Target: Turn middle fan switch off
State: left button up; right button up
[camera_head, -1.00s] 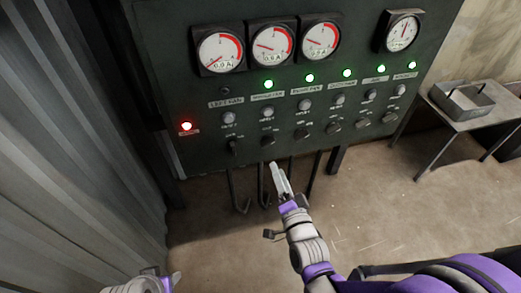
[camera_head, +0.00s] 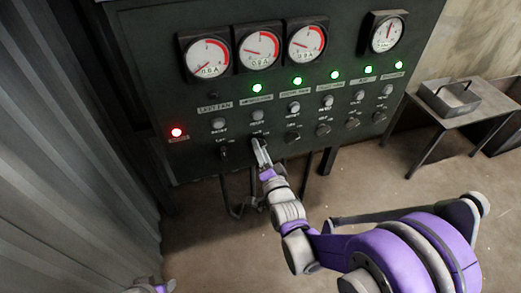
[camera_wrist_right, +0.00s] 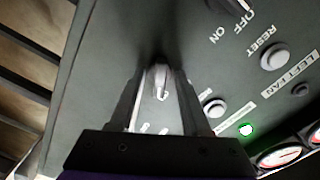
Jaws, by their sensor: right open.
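The middle fan switch, a small knob, is on the dark control panel (camera_head: 150,80) in the second column. In the right wrist view this switch (camera_wrist_right: 160,80) shows pale between my two fingers. My right gripper (camera_head: 261,150) is open with its fingertips at the switch and partly hides it in the head view. In the right wrist view the gripper (camera_wrist_right: 160,100) has a finger on each side of the switch; I cannot tell if they touch it. The green lamp (camera_head: 257,88) above this column is lit. My left gripper (camera_head: 158,286) barely shows at the bottom edge.
The left fan switch (camera_head: 224,152) is beside it on the left, and another switch (camera_head: 292,138) on the right. A red lamp (camera_head: 177,132) is lit. Gauges (camera_head: 207,57) line the top. A small table (camera_head: 455,130) with a metal tray (camera_head: 450,98) stands at right.

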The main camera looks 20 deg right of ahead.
grip_shut()
jog(key=n+b, duration=0.1)
jog(key=n, duration=1)
jog(key=shift+n, duration=0.4)
dwell(0.6)
grip_release()
